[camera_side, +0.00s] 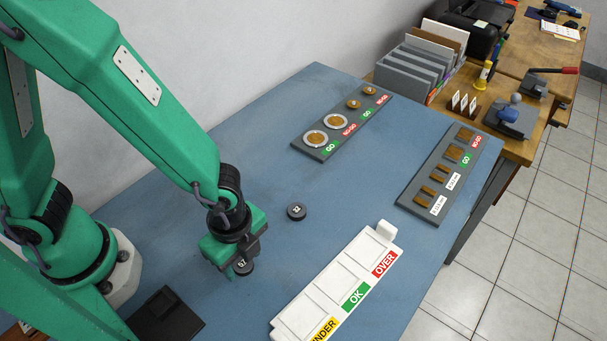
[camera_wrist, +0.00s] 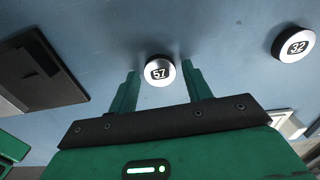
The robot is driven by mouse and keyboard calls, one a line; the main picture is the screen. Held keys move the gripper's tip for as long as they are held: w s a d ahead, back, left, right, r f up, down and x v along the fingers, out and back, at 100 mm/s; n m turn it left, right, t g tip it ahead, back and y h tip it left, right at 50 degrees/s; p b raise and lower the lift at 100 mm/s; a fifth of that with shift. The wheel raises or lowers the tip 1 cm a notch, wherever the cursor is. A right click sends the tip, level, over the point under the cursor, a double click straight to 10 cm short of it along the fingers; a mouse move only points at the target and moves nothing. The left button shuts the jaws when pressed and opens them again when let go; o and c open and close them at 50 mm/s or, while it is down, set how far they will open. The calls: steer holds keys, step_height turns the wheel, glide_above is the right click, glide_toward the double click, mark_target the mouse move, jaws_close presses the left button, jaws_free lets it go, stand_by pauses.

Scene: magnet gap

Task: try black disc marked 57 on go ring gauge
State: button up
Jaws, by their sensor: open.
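The black disc marked 57 (camera_wrist: 160,70) lies flat on the blue table, its pale top facing up. In the side view this disc (camera_side: 244,268) is partly hidden by my gripper (camera_side: 238,267). In the wrist view my gripper (camera_wrist: 161,76) is open, with the disc between its fingertips and a gap on both sides. The dark gauge plate (camera_side: 302,143) at the back holds two larger ring gauges and two smaller round ones. The large ring at its near end (camera_side: 316,138) is by a green GO label; its neighbour (camera_side: 334,121) is by a red NO-GO label.
A second disc marked 32 (camera_side: 297,211) lies behind and right of my gripper. A white sorting tray (camera_side: 382,239) with UNDER, OK and OVER labels stands at front right. Another gauge plate (camera_side: 411,197) lies at the right edge. A black flat item (camera_side: 166,316) is at front left.

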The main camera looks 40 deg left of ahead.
mark_target(244, 263)
steer(key=c, duration=0.8)
steer(key=shift+o, duration=0.2)
steer(key=shift+r, duration=0.15)
steer(key=shift+r, duration=2.35)
steer(key=shift+w, duration=0.1)
